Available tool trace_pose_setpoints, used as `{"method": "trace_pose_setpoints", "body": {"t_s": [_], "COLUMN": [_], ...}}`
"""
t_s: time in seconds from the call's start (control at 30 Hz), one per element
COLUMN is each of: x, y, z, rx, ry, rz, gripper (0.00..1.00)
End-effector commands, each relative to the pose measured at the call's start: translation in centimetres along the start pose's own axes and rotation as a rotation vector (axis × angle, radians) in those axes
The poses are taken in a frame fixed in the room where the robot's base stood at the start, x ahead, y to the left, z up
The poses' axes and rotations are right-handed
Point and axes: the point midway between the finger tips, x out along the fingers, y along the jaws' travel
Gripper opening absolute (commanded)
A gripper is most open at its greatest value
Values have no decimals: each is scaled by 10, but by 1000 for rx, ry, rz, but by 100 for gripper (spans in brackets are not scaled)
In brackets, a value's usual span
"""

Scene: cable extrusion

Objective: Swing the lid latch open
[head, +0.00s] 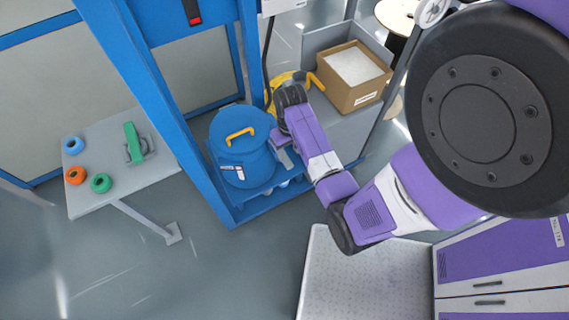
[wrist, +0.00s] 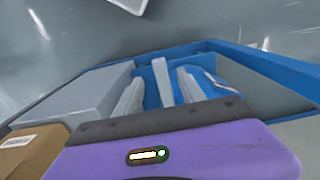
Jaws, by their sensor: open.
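A blue drum (head: 245,168) with a blue lid (head: 236,127) and a yellow lid handle (head: 240,136) stands inside a blue frame. The lid looks closed. My gripper (head: 284,158) is at the drum's right side, its fingers partly hidden by my wrist. In the wrist view my gripper (wrist: 161,85) is open, with one pale finger on each side of a narrow grey bar (wrist: 161,78). The bar looks like the lid latch, and gaps show beside it. Part of the drum (wrist: 208,84) shows behind the right finger. I cannot tell whether the latch has swung.
A cardboard box (head: 351,76) of white pellets sits on a grey cabinet right of the drum. Blue frame posts (head: 150,95) stand close on the left. A grey side table (head: 120,175) holds coloured rings and a green-handled tool.

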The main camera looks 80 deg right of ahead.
Motion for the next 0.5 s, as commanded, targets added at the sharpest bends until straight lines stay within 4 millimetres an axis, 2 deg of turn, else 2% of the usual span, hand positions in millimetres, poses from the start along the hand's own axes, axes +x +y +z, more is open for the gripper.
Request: {"method": "trace_pose_setpoints", "body": {"t_s": [0.3, 0.5], "x": [45, 68], "y": [0, 0], "z": [1, 0], "rx": [-1, -2], "ry": [-3, 0], "rz": [0, 0], "gripper": [47, 47]}}
